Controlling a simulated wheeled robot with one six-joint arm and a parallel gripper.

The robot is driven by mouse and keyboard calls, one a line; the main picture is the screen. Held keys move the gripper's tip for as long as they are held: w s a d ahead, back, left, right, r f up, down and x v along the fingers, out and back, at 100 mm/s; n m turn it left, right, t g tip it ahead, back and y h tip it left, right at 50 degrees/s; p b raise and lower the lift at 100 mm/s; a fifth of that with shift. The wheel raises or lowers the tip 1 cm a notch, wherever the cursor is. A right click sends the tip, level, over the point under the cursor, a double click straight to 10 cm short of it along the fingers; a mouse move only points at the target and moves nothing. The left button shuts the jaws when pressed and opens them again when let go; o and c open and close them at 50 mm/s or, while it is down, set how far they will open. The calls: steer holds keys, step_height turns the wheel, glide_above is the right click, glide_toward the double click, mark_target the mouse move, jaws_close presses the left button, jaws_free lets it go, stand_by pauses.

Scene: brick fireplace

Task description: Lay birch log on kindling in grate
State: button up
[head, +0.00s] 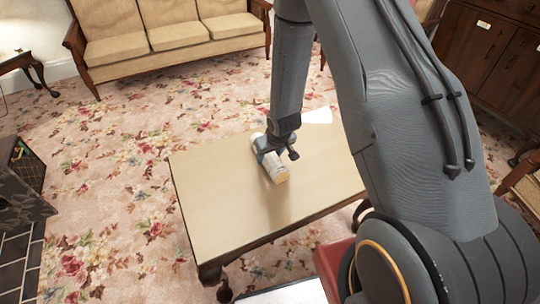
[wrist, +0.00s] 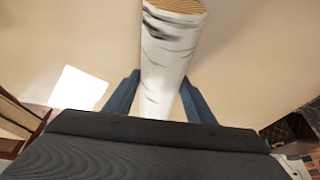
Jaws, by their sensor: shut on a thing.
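The birch log (head: 275,170) is white with dark streaks and a tan cut end, and it is at the wooden coffee table in the head view. My gripper (head: 268,150) is over the table and shut around the middle of the log. In the wrist view the log (wrist: 170,60) runs up between the two blue fingers (wrist: 160,95), its cut end at the top. I cannot tell whether the log touches the tabletop. The grate and kindling are not clearly visible in either view.
The coffee table (head: 215,200) has a white sheet (head: 318,115) at its far edge. A sofa (head: 165,35) stands at the back. A dark stone hearth piece (head: 22,205) and dark tiles (head: 18,262) are at the left. Floral carpet (head: 120,190) lies clear between.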

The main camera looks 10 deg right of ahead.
steer(key=o, duration=1.4)
steer(key=shift+c, duration=0.2)
steer(key=p+v, duration=0.1)
steer(key=v, duration=1.1)
steer(key=shift+d+r, duration=0.1)
steer(key=shift+r, duration=0.05)
steer(key=s+d+r+m+g, duration=0.2)
steer(key=s+d+r, duration=0.2)
steer(key=s+r, duration=0.5)
steer(key=s+d+r+m+g, duration=0.2)
steer(key=s+d+r, duration=0.2)
steer(key=s+r, duration=0.6)
steer(key=s, duration=0.3)
steer(key=shift+s+r+m+h, duration=0.25)
steer(key=shift+s+m+h, duration=0.05)
steer(key=shift+s+h, duration=0.1)
